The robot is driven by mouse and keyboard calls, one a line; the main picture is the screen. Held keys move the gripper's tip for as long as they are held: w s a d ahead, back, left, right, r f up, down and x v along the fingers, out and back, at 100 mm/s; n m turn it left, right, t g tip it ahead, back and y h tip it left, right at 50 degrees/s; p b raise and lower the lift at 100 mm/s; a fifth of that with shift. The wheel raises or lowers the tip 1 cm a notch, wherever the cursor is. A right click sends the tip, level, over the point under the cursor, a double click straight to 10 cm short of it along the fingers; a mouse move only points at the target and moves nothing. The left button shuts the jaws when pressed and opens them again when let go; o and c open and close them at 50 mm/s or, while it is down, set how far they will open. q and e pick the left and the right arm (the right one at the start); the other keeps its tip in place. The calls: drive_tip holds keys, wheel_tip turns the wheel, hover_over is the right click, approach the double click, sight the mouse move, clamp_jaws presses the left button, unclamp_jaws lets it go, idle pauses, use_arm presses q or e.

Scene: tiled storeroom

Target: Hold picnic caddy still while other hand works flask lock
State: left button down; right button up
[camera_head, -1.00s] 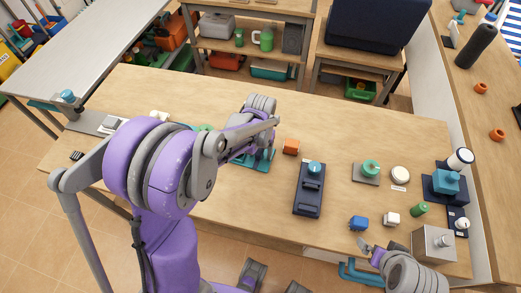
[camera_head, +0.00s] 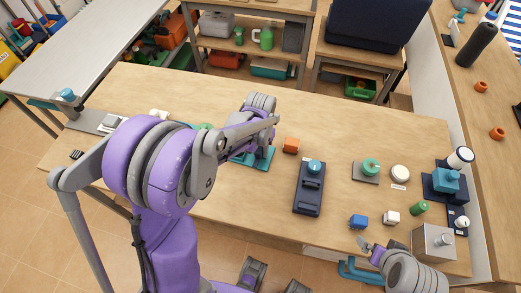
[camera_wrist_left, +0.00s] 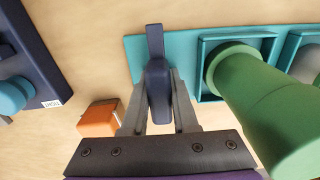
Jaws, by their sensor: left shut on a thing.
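The picnic caddy is a teal tray (camera_wrist_left: 135,55) with square sockets and a dark navy upright handle (camera_wrist_left: 156,75). A green flask (camera_wrist_left: 265,105) stands in one socket, and a grey part (camera_wrist_left: 305,62) sits in the socket beside it. I cannot make out the flask lock. My left gripper (camera_wrist_left: 158,105) is shut on the handle, with a finger on each side. In the head view the caddy (camera_head: 262,163) is mostly hidden behind my left arm. My right gripper (camera_head: 369,247) is at the table's front edge, apart from the caddy; its jaws are too small to read.
An orange block (camera_head: 291,145) lies just right of the caddy, and a navy device with a teal knob (camera_head: 308,200) is beyond it. The table's back middle is clear.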

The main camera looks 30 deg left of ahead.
idle(0.6)
use_arm(q)
drive_tip(key=c, duration=0.6)
unclamp_jaws()
drive_tip(key=shift+r, duration=0.1)
wheel_tip(320, 180, up, 12)
drive_tip(key=shift+f, duration=0.1)
